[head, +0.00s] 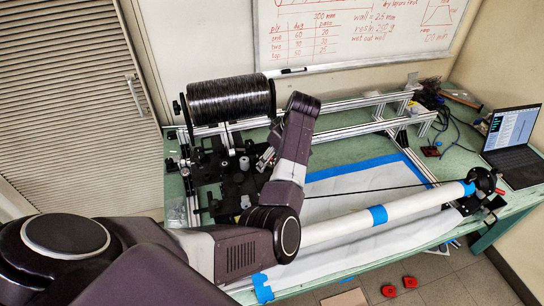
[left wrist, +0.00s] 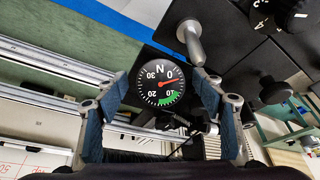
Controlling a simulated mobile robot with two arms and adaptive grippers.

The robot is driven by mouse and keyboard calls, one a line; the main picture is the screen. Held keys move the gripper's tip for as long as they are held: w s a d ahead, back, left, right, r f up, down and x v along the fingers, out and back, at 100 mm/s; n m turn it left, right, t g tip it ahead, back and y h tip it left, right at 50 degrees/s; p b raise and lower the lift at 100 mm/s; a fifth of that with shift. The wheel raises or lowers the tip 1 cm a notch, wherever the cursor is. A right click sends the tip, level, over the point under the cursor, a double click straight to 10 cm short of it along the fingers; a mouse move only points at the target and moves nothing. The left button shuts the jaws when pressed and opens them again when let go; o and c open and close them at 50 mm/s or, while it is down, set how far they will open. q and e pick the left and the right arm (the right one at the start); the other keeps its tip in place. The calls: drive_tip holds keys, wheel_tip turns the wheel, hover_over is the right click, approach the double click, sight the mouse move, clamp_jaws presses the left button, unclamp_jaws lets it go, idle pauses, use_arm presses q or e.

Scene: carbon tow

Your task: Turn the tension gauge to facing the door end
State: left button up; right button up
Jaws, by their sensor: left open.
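The tension gauge (left wrist: 163,83) shows in the left wrist view as a round black dial with white numbers, a green band and a red needle near the 0. Its face is toward the wrist camera. My left gripper (left wrist: 163,94) is open, with one blue-padded finger on each side of the dial and gaps between. In the head view my left gripper (head: 265,158) is over the black tow machine (head: 235,180), where I cannot make out the gauge. The shuttered door (head: 70,100) with a handle is at the left of the head view. My right gripper is not in view.
A metal post (left wrist: 191,42) and a black box with a knob (left wrist: 275,92) stand close to the right finger. A black tow spool (head: 230,100) is behind the machine. A long white tube (head: 345,225) crosses the green table's front; a laptop (head: 512,140) is at right.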

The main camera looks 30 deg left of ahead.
use_arm(q)
drive_tip(key=c, duration=1.2)
drive_tip(key=shift+o, duration=0.2)
drive_tip(key=shift+s+m+t, duration=0.15)
drive_tip(key=shift+m+t, duration=0.45)
drive_tip(key=shift+m, duration=0.9)
drive_tip(key=shift+h, duration=0.3)
drive_tip(key=o, duration=1.2)
drive_tip(key=shift+c, duration=0.2)
